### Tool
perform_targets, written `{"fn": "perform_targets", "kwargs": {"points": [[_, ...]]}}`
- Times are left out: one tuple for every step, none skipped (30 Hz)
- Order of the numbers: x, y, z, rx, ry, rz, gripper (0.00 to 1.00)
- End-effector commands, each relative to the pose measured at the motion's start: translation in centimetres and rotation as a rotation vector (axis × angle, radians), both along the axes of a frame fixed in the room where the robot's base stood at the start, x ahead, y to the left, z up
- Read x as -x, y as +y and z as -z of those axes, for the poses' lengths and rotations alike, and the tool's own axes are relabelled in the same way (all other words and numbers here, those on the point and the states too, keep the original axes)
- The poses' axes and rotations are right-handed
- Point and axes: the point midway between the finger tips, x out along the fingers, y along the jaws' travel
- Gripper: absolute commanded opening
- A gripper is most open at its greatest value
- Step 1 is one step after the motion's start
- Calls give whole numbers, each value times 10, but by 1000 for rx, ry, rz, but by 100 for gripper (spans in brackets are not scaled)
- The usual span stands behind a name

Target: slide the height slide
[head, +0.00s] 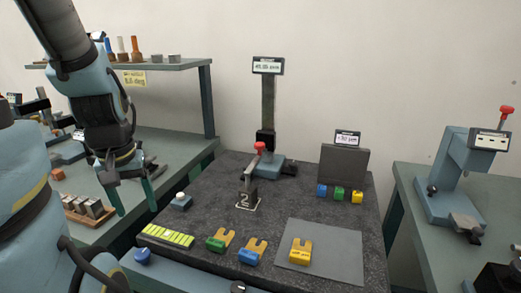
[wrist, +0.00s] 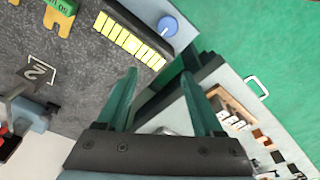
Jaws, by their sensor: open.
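The height gauge stands at the back of the dark stone plate in the head view. It has an upright dark column (head: 268,100) with a small display (head: 268,66) on top. The height slide (head: 266,138), a black block with a red knob (head: 259,146), sits low on the column, just above the blue-grey base (head: 270,170). Its reading is too small to tell surely. My gripper (head: 135,212) is open and empty, to the left of the gauge and apart from it. In the wrist view my gripper (wrist: 160,75) points down past the plate's edge, with nothing between its fingers.
A yellow strip (head: 168,236), coloured forked pieces (head: 222,240) and a grey mat (head: 320,255) lie in front. A grey block (head: 343,165) stands right of the gauge. A shelf (head: 165,66) is at the back left.

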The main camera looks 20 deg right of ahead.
Motion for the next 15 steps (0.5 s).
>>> {"fn": "perform_targets", "kwargs": {"points": [[0,0,0,0,0,0,69],[0,0,0,0,0,0,69],[0,0,0,0,0,0,68],[0,0,0,0,0,0,68],[-1,-1,0,0,0,0,68],[-3,-3,-1,0,-2,1,68],[-6,-5,-1,0,-3,2,68],[-9,-9,-2,0,-4,3,68],[-15,-15,-4,-1,-6,4,68],[-21,-22,-6,-2,-8,3,68],[-28,-29,-8,-1,-12,2,68],[-37,-42,-12,-2,-16,-1,68],[-45,-52,-15,-5,-20,-2,68],[-52,-63,-19,-6,-25,-6,68],[-61,-79,-25,-8,-31,-12,68]]}}
